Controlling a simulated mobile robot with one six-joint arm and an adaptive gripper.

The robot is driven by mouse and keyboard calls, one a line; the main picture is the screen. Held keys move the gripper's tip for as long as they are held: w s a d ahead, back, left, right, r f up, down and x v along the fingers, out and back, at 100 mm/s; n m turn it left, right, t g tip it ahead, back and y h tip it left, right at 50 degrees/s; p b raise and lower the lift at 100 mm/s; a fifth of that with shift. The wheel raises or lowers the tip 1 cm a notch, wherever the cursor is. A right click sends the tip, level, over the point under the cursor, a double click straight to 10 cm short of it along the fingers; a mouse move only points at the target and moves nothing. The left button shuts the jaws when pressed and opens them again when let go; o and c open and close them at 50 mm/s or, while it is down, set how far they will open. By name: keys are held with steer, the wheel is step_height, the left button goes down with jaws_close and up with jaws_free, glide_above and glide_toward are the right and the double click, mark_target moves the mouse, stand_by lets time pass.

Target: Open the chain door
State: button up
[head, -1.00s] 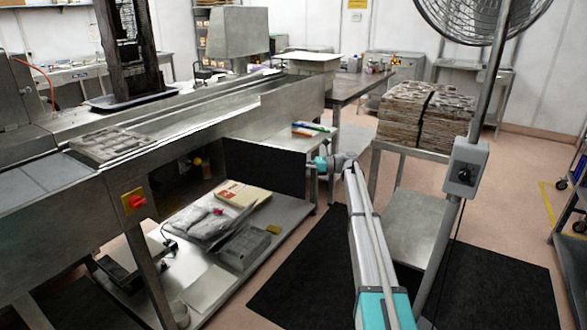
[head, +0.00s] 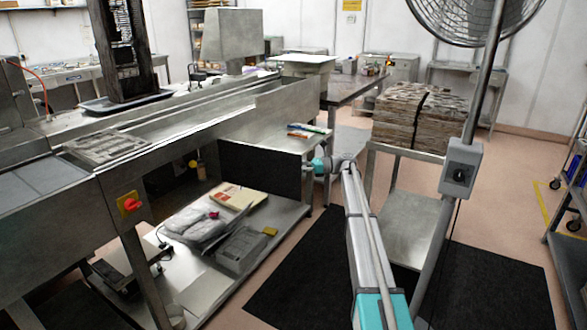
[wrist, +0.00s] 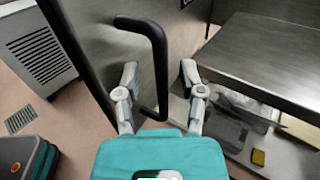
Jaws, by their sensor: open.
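The chain door shows in the head view as a dark upright panel (head: 258,172) below the conveyor, its face turned partly toward me. In the wrist view its metal face (wrist: 105,45) stands on the left, with a black bar handle (wrist: 160,65) on it. My gripper (wrist: 160,72) is open, with one finger on each side of the handle's long bar. I cannot tell whether either finger touches it. In the head view the end of my arm is beside the door's right edge; the fingers and handle are not clear there.
A low shelf (head: 205,292) with bags and boxes lies under the conveyor (head: 215,113). A stack of brown moulds (head: 418,118) stands on a metal stand right of my arm. A fan post (head: 470,110) is close on the right. Dark mats (head: 300,285) cover the open floor.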

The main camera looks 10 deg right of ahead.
steer(key=s+d, duration=0.1)
steer(key=d, duration=1)
stand_by(0.4)
